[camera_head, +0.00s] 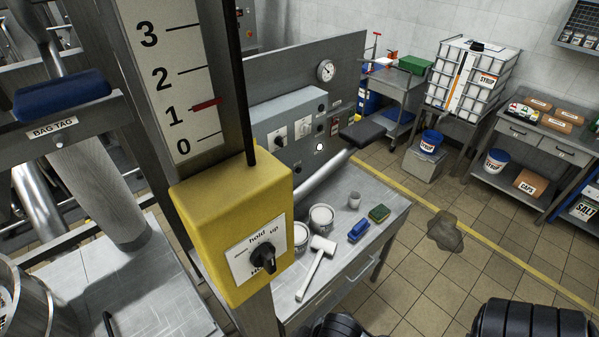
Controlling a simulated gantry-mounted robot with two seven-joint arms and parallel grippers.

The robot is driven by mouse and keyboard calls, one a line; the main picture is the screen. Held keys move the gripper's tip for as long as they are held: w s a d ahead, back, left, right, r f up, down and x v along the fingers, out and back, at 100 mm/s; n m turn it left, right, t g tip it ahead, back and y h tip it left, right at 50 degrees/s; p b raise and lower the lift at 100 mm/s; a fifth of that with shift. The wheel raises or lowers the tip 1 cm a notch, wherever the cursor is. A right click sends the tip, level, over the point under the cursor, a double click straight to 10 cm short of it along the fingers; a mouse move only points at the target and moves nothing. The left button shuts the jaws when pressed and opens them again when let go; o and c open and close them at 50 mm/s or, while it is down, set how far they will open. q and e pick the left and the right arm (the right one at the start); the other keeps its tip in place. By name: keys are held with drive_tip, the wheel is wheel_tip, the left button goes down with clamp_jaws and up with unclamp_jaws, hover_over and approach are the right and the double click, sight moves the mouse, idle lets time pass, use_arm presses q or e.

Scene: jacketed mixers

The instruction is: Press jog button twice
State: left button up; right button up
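A grey control panel (268,128) stands behind the steel table, with rotary switches and several small buttons. A round white button (319,147) shows on its lower right part; I cannot read its label, so I cannot tell which button is the jog button. In front stands a yellow box (226,205) with a black knob (263,258) on a white plate marked "hold" and "up". Neither gripper shows; only dark ribbed parts, probably of my arms, are at the bottom edge.
The steel table (345,190) holds white tubs, a white mallet (316,262), a blue brush (359,230) and a green sponge (379,213). A post with a scale (175,75) rises above the yellow box. A steel bar with a dark end (362,133) crosses beside the panel.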

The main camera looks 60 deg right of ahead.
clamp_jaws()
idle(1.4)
